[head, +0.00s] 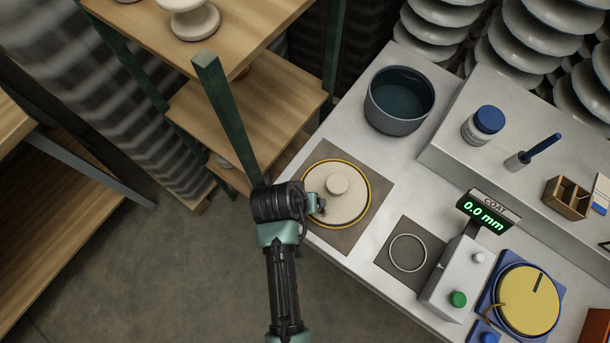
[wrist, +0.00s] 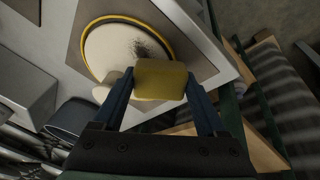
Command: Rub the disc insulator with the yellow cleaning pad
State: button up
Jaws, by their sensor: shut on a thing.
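The disc insulator (head: 345,201) is cream with a raised centre knob and lies inside a yellow ring on a brown square mat (head: 333,236). In the wrist view the disc (wrist: 113,48) carries a dark speckled smudge (wrist: 146,48) near the pad. My gripper (head: 318,203) is at the disc's left edge. In the wrist view my gripper (wrist: 160,88) is shut on the yellow cleaning pad (wrist: 160,80), held between its two blue fingers. The pad is over the disc's edge; I cannot tell whether it touches the disc. The pad is hidden in the head view.
A dark blue-grey pot (head: 398,105) stands behind the mat. A wire ring on a small mat (head: 412,276), a COAT gauge reading 0.0 mm (head: 488,212) and a yellow round device (head: 528,300) are to the right. A green shelf post (head: 228,118) rises close beside my gripper.

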aim_at(332, 219)
jog(key=shift+b+x, duration=0.7)
jog(key=shift+x, duration=0.35)
jog(key=shift+d, duration=0.1)
dwell(0.4)
jog(key=shift+s+d+r+p, duration=0.2)
jog(key=shift+s+d+p, duration=0.6)
jog(key=shift+d+p, duration=0.2)
jog(key=shift+s+d+f+p, duration=0.15)
jog(key=shift+s+d+p, duration=0.4)
jog(key=shift+d, duration=0.2)
jog(key=shift+s+d+f+p, duration=0.15)
jog(key=shift+s+d+p, duration=0.35)
jog(key=shift+d, duration=0.25)
jog(key=shift+w+a+r, duration=0.1)
jog(key=shift+w+a, duration=0.55)
jog(key=shift+a, duration=0.25)
jog(key=shift+w+a+f, duration=0.1)
jog(key=shift+w+a, duration=0.5)
jog(key=shift+a, duration=0.25)
jog(key=shift+w+a+r, duration=0.1)
jog(key=shift+w+a, duration=0.55)
jog(key=shift+a, duration=0.25)
jog(key=shift+r, duration=0.1)
jog(key=p+v, duration=0.6)
jog(key=shift+s, duration=0.1)
